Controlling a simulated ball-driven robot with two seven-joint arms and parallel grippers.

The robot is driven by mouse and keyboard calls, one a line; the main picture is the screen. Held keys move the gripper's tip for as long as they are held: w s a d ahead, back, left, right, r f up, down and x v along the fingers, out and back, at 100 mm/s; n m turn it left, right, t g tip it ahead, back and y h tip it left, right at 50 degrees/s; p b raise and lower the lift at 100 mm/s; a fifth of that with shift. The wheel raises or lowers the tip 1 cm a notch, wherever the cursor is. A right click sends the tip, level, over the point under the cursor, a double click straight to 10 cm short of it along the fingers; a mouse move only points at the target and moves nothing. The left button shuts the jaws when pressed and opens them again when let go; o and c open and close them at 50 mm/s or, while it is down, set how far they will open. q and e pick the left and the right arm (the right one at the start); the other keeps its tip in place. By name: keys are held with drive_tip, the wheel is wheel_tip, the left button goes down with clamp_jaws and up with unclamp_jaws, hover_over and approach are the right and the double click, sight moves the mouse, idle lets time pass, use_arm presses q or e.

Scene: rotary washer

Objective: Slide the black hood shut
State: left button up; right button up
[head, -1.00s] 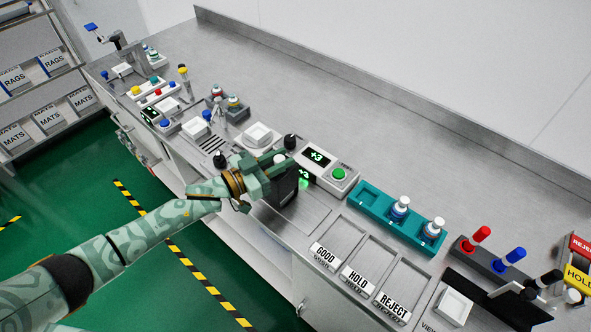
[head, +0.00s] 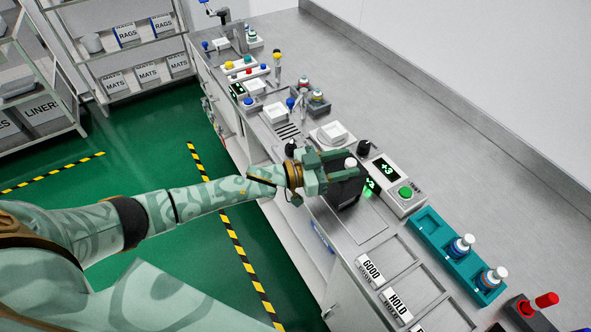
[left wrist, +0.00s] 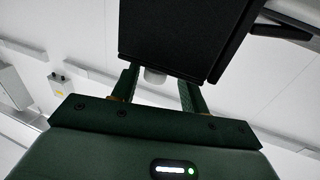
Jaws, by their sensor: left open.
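The black hood (head: 346,190) sits on the bench below the black knob and the +3 display, partly hidden by my left gripper. My left gripper (head: 344,164) is open at the hood's upper part, with a pale, round-topped knob (head: 350,163) between its fingers. In the left wrist view the hood (left wrist: 175,35) fills the top middle, just beyond the open fingers (left wrist: 158,85). The pale knob (left wrist: 155,76) shows between them, under the hood's edge. I cannot tell whether the fingers touch it. My right gripper is not in view.
A display box (head: 398,188) with a green button stands right of the hood. A teal tray (head: 430,226) with white-capped bottles is farther right. GOOD (head: 371,269) and HOLD (head: 397,303) bays lie in front.

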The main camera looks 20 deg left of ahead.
use_arm(q)
drive_tip(key=v, duration=1.4)
drive_tip(key=shift+s+a, duration=0.2)
drive_tip(key=shift+a, duration=0.1)
